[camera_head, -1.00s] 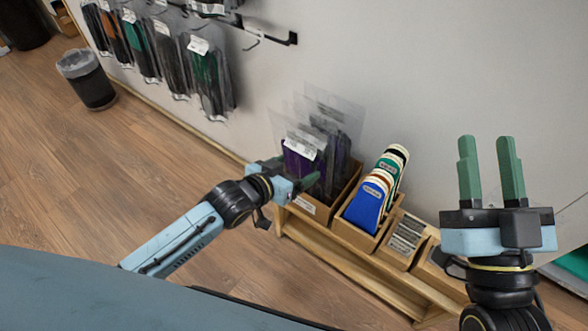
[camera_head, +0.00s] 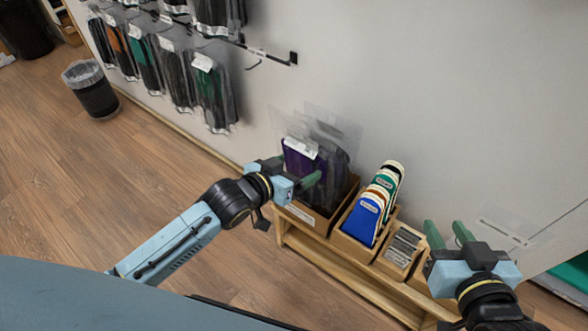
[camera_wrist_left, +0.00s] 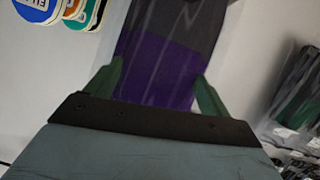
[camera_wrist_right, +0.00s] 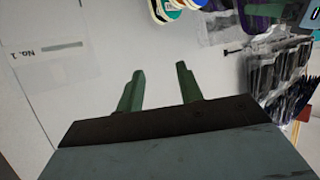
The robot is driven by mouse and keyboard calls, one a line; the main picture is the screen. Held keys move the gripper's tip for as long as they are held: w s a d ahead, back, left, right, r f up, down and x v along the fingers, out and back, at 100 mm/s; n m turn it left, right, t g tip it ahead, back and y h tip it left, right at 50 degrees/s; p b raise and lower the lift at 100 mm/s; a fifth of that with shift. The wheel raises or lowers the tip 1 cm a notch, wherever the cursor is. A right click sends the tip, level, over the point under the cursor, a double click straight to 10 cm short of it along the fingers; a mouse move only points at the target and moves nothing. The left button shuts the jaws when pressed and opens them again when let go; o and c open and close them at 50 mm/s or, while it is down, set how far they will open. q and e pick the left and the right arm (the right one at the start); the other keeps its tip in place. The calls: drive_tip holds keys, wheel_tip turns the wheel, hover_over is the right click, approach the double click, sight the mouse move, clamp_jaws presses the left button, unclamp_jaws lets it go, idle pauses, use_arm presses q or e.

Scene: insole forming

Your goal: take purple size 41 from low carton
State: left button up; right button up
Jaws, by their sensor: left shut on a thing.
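A purple insole pack (camera_head: 296,162) in clear wrapping, with a white label at its top, stands in the low carton (camera_head: 300,214) at the left end of the wooden shelf. Darker packs (camera_head: 333,172) stand beside it. My left gripper (camera_head: 309,183) is at the carton, shut on the purple pack. In the left wrist view the purple pack (camera_wrist_left: 160,80) fills the space between the fingers. The size print is too small to read. My right gripper (camera_head: 447,230) is open and empty, over the right part of the shelf; its parted fingers show in the right wrist view (camera_wrist_right: 160,70).
Next to the carton is a box of blue, brown, green and white insoles (camera_head: 369,212), then a small box of grey cards (camera_head: 402,247). Wrapped packs hang on wall hooks (camera_head: 210,90) at upper left. A bin (camera_head: 94,90) stands on the floor.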

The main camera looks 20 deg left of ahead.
sight(297, 155)
use_arm(q)
wheel_tip(297, 155, up, 5)
drive_tip(key=shift+f+p, duration=0.2)
drive_tip(key=shift+p, duration=0.95)
drive_tip(key=s, duration=0.1)
drive_tip(key=s+a+p, duration=0.1)
drive_tip(key=shift+s+a, duration=0.15)
drive_tip(key=shift+s, duration=0.2)
use_arm(e)
drive_tip(key=s+d+f+g+h, duration=0.3)
drive_tip(key=s+d+f+g, duration=0.2)
drive_tip(key=s+f+g, duration=0.5)
use_arm(q)
drive_tip(key=s+a+p, duration=0.4)
drive_tip(key=s+a, duration=0.2)
drive_tip(key=s, duration=0.7)
drive_tip(key=shift+s+a, duration=0.15)
drive_tip(key=shift+s, duration=0.15)
use_arm(e)
drive_tip(key=s+d+f, duration=0.1)
drive_tip(key=d+f, duration=0.3)
drive_tip(key=f, duration=0.5)
drive_tip(key=shift+h, duration=0.3)
use_arm(q)
drive_tip(key=shift+f, duration=0.1)
use_arm(e)
drive_tip(key=shift+a+f, duration=0.1)
